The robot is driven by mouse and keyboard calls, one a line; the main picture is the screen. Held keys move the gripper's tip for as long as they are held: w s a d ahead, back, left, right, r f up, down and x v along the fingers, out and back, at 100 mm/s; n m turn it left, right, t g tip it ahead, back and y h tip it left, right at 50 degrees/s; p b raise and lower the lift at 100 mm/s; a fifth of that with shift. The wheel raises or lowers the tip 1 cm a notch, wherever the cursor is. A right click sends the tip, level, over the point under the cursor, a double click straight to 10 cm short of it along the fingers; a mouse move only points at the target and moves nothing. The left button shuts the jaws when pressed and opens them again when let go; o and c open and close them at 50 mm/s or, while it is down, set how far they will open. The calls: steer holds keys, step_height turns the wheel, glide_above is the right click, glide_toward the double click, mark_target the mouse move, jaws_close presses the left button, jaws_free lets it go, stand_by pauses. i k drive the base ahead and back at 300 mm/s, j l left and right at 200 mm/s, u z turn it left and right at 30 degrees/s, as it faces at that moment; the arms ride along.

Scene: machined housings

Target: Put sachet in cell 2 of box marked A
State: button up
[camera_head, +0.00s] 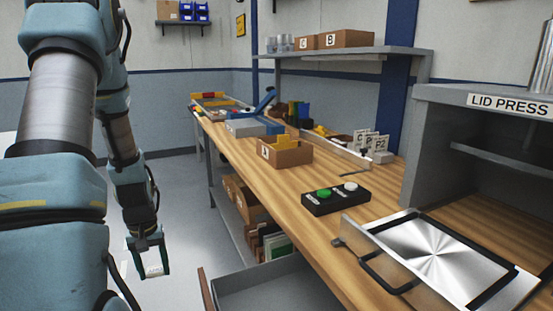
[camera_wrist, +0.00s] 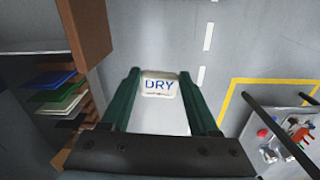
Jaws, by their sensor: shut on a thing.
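My gripper (camera_head: 149,255) hangs at the left, over the floor in front of the bench. It is shut on a white sachet (camera_wrist: 159,85) with blue "DRY" print, held between the green fingers in the wrist view; a pale part of it shows in the head view (camera_head: 154,268). The box marked A (camera_head: 287,159) is a brown open box on the wooden bench, well to the right of my gripper. Yellow pieces stick up inside it. Its cells and their numbers cannot be made out from here.
A drawer (camera_head: 262,291) stands open below the bench front. A black button box (camera_head: 336,199) and a metal-plated press tray (camera_head: 440,256) lie on the bench. Boxes C (camera_head: 306,43) and B (camera_head: 345,39) stand on the shelf. Bare wood lies around box A.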

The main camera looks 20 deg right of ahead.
mark_target(290, 161)
steer(key=i+j, duration=0.15)
steer(key=i, duration=0.25)
steer(key=i+j, duration=0.2)
steer(key=i, duration=0.25)
steer(key=i+j, duration=0.15)
steer(key=i, duration=0.25)
steer(key=i+j, duration=0.15)
steer(key=i, duration=0.25)
steer(key=i+j+z, duration=0.8)
steer(key=i+l, duration=0.05)
steer(key=i, duration=0.1)
